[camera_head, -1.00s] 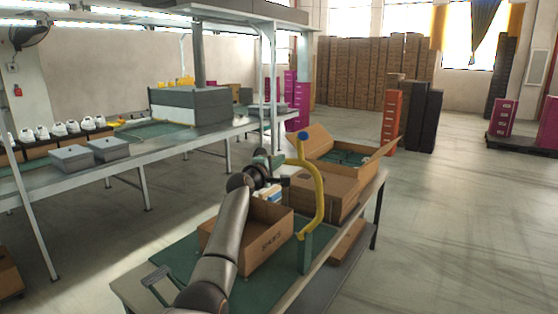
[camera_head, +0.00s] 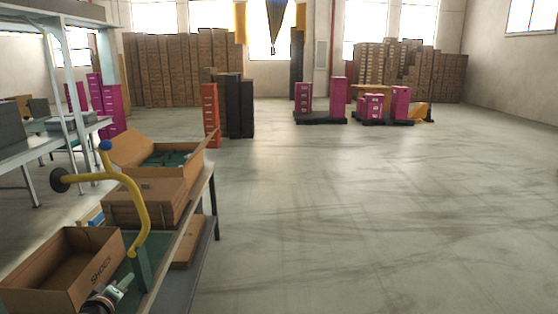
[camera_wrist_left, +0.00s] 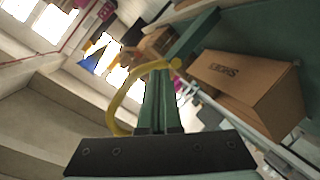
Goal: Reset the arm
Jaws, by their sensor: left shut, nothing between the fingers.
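My left gripper (camera_head: 122,284) is low at the bottom left of the head view, beside the near table's open cardboard box. It is shut and empty. In the left wrist view its green fingers (camera_wrist_left: 158,108) are together with nothing between them. Most of my left arm is out of the head view. My right gripper is in neither view.
The near table holds an open box marked SHOES (camera_head: 62,268), a yellow curved handle (camera_head: 143,208), a closed carton (camera_head: 148,200) and an open-lidded box (camera_head: 165,157). A grey bench stands at left. Open floor (camera_head: 350,220) lies to the right.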

